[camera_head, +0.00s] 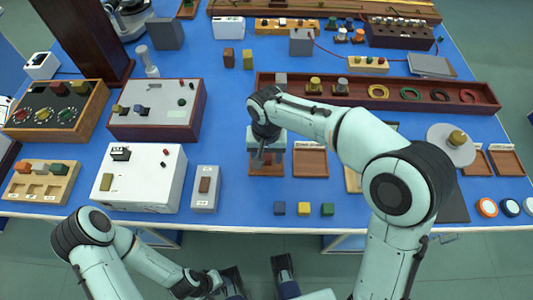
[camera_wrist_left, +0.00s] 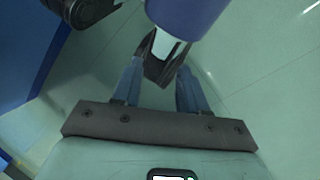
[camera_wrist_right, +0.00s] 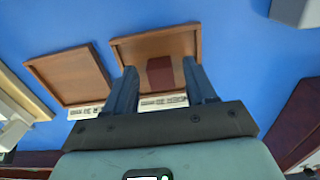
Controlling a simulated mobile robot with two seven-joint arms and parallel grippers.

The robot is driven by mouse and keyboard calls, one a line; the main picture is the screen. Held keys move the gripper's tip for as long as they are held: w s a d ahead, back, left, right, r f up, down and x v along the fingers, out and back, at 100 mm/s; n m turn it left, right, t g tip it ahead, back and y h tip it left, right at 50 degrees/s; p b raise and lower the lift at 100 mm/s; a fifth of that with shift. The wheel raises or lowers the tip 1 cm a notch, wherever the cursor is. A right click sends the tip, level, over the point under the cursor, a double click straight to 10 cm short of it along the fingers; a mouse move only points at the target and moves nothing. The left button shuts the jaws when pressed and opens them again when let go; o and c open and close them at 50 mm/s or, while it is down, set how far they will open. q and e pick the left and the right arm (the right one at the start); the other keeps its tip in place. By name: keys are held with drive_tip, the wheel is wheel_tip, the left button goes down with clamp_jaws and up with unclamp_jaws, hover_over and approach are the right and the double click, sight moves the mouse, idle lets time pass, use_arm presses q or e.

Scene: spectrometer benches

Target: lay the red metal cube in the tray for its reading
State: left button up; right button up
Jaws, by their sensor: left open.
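The red metal cube (camera_wrist_right: 160,72) lies in a shallow brown wooden tray (camera_wrist_right: 128,48), close to its labelled edge, in the right wrist view. My right gripper (camera_wrist_right: 160,76) is open, with a finger on either side of the cube and a visible gap to each. In the head view this gripper (camera_head: 266,157) points down over the same tray (camera_head: 267,173), and the arm largely hides the cube. My left gripper (camera_head: 258,272) is open and empty, low in front of the bench; only floor and part of my body show between its fingers (camera_wrist_left: 160,85).
A second, empty wooden tray (camera_head: 311,162) stands just right of the first. A grey box (camera_head: 205,188) stands to the left. Blue (camera_head: 279,208), yellow (camera_head: 304,209) and green (camera_head: 327,209) cubes lie near the front edge. A long wooden rack (camera_head: 420,93) runs behind.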

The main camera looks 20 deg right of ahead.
sight(266, 158)
wheel_tip(266, 158, up, 12)
drive_tip(key=p, duration=0.2)
drive_tip(key=shift+r+p, duration=0.2)
drive_tip(key=shift+p, duration=0.15)
idle(0.4)
